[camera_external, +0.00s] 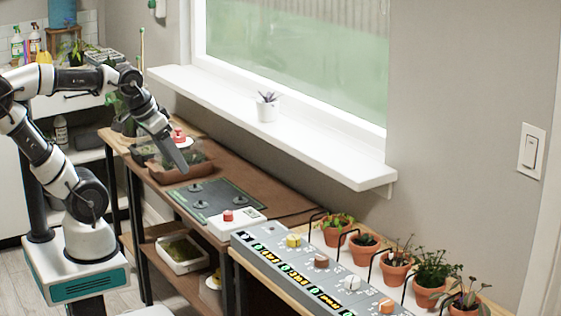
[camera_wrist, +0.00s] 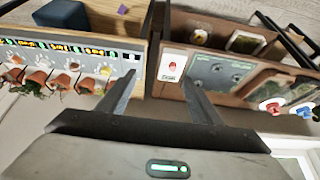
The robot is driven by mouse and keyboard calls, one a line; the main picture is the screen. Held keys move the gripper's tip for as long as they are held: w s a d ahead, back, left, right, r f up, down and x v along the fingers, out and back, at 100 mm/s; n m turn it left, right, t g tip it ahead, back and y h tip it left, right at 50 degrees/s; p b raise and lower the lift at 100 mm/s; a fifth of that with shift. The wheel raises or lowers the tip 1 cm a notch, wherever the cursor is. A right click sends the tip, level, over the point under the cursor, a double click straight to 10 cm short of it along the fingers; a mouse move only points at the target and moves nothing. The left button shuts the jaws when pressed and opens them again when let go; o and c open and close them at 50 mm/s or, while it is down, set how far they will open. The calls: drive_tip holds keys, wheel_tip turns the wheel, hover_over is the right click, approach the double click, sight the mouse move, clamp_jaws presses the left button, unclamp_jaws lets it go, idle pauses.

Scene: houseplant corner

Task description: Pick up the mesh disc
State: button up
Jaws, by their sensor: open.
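Several small grey discs with raised centres lie on a dark green-grey mat (camera_external: 232,205) on the brown bench. One disc (camera_external: 202,204) is near the mat's front left; the discs also show in the wrist view (camera_wrist: 216,68). They are too small for me to tell which is mesh. My gripper (camera_external: 180,165) is above the bench, over or near the brown planting tray at the mat's far end. In the wrist view my gripper (camera_wrist: 159,76) has its two fingers wide apart with nothing between them.
A white box with a red button (camera_external: 238,223) stands at the mat's near end. The brown planting tray (camera_external: 166,177) is behind the mat. A grey control panel (camera_external: 268,237) and several potted plants (camera_external: 396,270) are at the right. The white windowsill (camera_external: 330,160) juts out above the bench.

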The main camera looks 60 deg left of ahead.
drive_tip(key=w+a+r+g+p, duration=0.1)
drive_tip(key=w+a+r+p, duration=0.1)
drive_tip(key=w+a, duration=0.25)
drive_tip(key=n+g+p, duration=0.1)
drive_tip(key=n+g, duration=0.1)
drive_tip(key=g, duration=0.1)
hover_over(200, 200)
drive_tip(key=f, duration=2.1)
drive_tip(key=shift+s+d+f, duration=0.3)
drive_tip(key=shift+s+d, duration=0.05)
drive_tip(key=shift+s, duration=0.05)
drive_tip(key=shift+w+a+f+b, duration=0.15)
drive_tip(key=shift+f+b, duration=0.15)
drive_tip(key=shift+f, duration=0.65)
drive_tip(key=shift+w+a+f+b, duration=0.15)
drive_tip(key=shift+f+b, duration=0.1)
drive_tip(key=shift+f, duration=0.65)
drive_tip(key=shift+w+a+f+b, duration=0.15)
drive_tip(key=shift+f+b, duration=0.15)
drive_tip(key=shift+f, duration=0.65)
drive_tip(key=shift+s, duration=0.15)
clamp_jaws()
